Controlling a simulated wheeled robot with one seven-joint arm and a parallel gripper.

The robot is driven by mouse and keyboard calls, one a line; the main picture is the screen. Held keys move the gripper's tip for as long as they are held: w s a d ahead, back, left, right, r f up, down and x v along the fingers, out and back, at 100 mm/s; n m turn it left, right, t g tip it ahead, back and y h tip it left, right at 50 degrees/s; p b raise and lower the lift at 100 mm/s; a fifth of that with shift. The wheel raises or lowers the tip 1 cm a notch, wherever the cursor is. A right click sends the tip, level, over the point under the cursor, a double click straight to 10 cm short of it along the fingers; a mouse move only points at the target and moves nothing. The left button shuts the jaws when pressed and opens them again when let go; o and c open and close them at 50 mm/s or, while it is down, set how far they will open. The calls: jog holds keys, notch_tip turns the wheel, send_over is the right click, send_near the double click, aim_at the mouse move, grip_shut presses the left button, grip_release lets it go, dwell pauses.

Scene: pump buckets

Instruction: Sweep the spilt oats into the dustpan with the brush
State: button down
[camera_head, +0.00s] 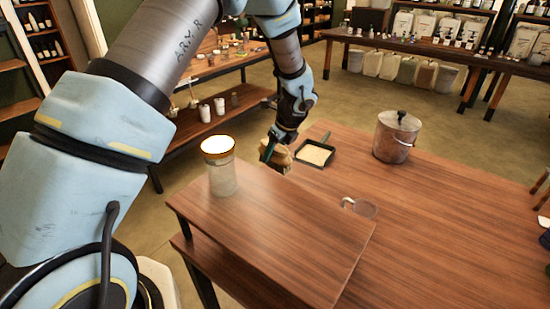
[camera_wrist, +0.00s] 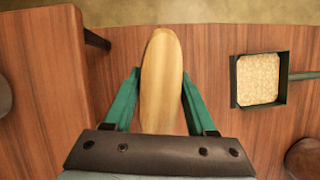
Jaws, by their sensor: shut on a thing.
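My gripper (camera_head: 279,146) is shut on a wooden brush (camera_head: 279,158) at the table's far left part. In the wrist view the brush's pale, rounded wooden top (camera_wrist: 160,75) lies between the two teal fingers; its bristles are hidden. The dark dustpan (camera_head: 300,159) with a green handle lies on the table just right of the brush, apart from it. It also shows in the wrist view (camera_wrist: 235,82). A layer of pale oats (camera_wrist: 257,78) covers the dustpan's floor. I see no loose oats on the visible tabletop; the area under the brush is hidden.
A lidded metal bucket (camera_head: 394,143) stands right of the dustpan. A glass jar with a pale lid (camera_head: 222,178) stands on the raised near-left tabletop (camera_head: 270,225). A clear round item (camera_head: 365,208) lies near that top's edge. The right part of the table (camera_head: 450,220) is clear.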

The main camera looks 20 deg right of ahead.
aim_at(274, 164)
jog(key=shift+f+b, duration=1.7)
jog(key=shift+f, duration=0.75)
